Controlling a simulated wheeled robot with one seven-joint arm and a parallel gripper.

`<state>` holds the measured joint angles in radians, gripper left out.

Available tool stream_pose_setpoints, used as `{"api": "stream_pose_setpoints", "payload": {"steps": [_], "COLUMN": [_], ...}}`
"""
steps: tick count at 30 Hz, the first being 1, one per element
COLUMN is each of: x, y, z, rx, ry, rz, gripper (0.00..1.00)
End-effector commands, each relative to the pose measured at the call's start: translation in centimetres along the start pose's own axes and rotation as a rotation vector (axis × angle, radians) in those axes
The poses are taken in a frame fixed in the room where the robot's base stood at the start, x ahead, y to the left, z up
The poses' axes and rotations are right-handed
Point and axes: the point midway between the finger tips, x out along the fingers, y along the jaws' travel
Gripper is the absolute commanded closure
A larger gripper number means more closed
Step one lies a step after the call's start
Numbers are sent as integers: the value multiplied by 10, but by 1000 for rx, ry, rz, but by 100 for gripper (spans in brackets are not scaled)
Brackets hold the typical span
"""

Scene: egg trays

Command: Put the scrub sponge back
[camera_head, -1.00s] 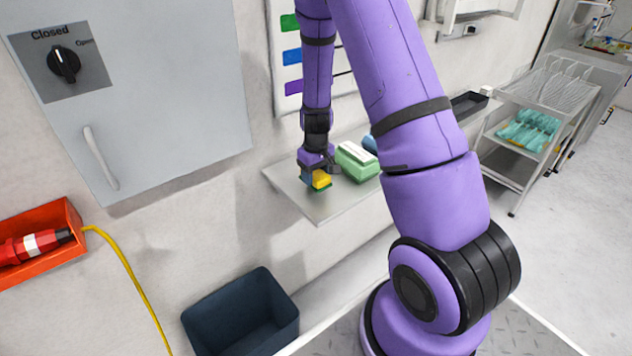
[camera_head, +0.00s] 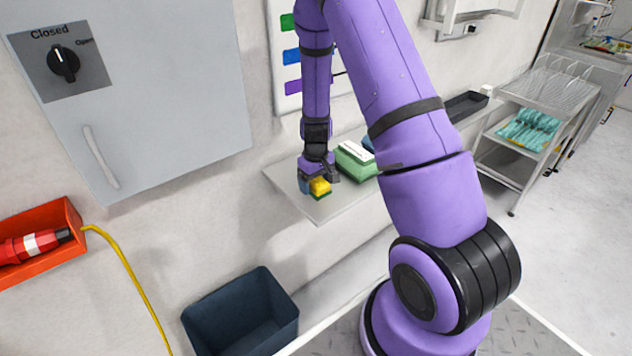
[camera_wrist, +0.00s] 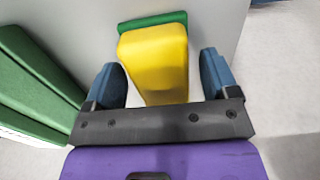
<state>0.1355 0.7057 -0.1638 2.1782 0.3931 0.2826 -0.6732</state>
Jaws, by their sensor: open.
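The scrub sponge (camera_head: 320,187), yellow with a green layer, appears to be on the small wall shelf (camera_head: 326,213), near its front edge. My gripper (camera_head: 317,180) is over it, pointing down. In the wrist view the sponge (camera_wrist: 156,58) is between the two blue fingers of my gripper (camera_wrist: 160,82), with a gap on each side, so the jaws are open around it. The green layer is on the side farthest from the wrist. Whether the sponge's underside touches the shelf is hard to tell.
A green box with a white top (camera_head: 355,162) stands on the shelf close right of my gripper, with a blue item (camera_head: 368,143) partly hidden behind it. A dark bin (camera_head: 243,318) is below. A wire cart (camera_head: 545,95) is at the right.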

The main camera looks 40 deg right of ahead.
Motion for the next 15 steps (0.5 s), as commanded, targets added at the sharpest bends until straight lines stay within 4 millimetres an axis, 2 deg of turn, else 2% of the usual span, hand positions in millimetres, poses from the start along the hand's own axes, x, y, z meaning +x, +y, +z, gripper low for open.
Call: {"api": "stream_pose_setpoints", "payload": {"steps": [5,15], "x": [-16,-81], "y": [0,0], "z": [-1,-1], "rx": [-1,-1], "ry": [3,5], "rz": [2,1], "gripper": [20,20]}}
